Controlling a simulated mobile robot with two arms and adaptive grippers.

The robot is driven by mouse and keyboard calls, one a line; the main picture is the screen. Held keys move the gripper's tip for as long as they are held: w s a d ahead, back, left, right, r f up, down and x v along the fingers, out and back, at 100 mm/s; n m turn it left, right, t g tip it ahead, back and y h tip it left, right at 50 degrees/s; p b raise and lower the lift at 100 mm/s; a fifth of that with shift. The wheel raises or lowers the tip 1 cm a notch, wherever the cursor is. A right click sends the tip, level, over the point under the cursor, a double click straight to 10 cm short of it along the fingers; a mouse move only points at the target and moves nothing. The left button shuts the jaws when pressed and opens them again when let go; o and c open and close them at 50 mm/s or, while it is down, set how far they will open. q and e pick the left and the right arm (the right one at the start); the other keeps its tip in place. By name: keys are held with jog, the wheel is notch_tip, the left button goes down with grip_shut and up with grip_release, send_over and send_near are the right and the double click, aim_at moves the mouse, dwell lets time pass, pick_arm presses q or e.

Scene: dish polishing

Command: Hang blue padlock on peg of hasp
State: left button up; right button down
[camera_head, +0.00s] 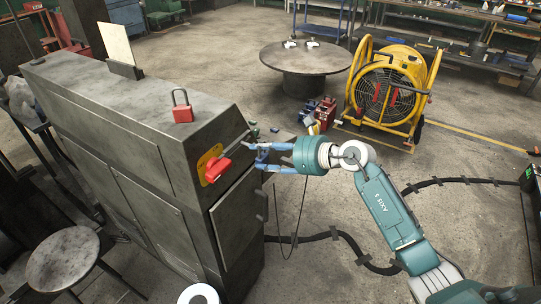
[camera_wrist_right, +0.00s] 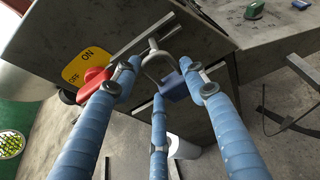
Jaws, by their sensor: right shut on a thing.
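My right gripper (camera_head: 262,158) is beside the front face of the grey cabinet, shut on the blue padlock (camera_wrist_right: 173,88). In the right wrist view (camera_wrist_right: 160,85) the padlock sits between the blue fingers, partly hidden by them. Its grey shackle (camera_wrist_right: 155,55) points toward the cabinet. On that face are a yellow ON/OFF plate (camera_wrist_right: 83,66) with a red switch handle (camera_wrist_right: 93,80) and a metal bar (camera_wrist_right: 141,36) beside it. The shackle appears close to the bar; I cannot tell whether they touch. The hasp's peg is not clearly distinguishable. My left gripper is not in view.
A red padlock (camera_head: 182,114) stands on the cabinet top (camera_head: 130,88). A round table (camera_head: 305,58) and a yellow fan (camera_head: 385,85) are behind. Cables (camera_head: 345,240) lie on the floor. A stool (camera_head: 62,258) is at the lower left.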

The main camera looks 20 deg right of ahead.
jog(key=shift+w+a, duration=0.55)
jog(key=shift+w, duration=0.15)
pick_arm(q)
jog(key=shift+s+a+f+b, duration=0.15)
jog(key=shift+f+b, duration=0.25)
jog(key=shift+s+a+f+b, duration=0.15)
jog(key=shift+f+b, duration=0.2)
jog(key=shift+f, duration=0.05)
pick_arm(e)
jog(key=shift+x, duration=1.6)
jog(key=c, duration=0.9)
grip_release()
jog(key=shift+f, duration=0.1)
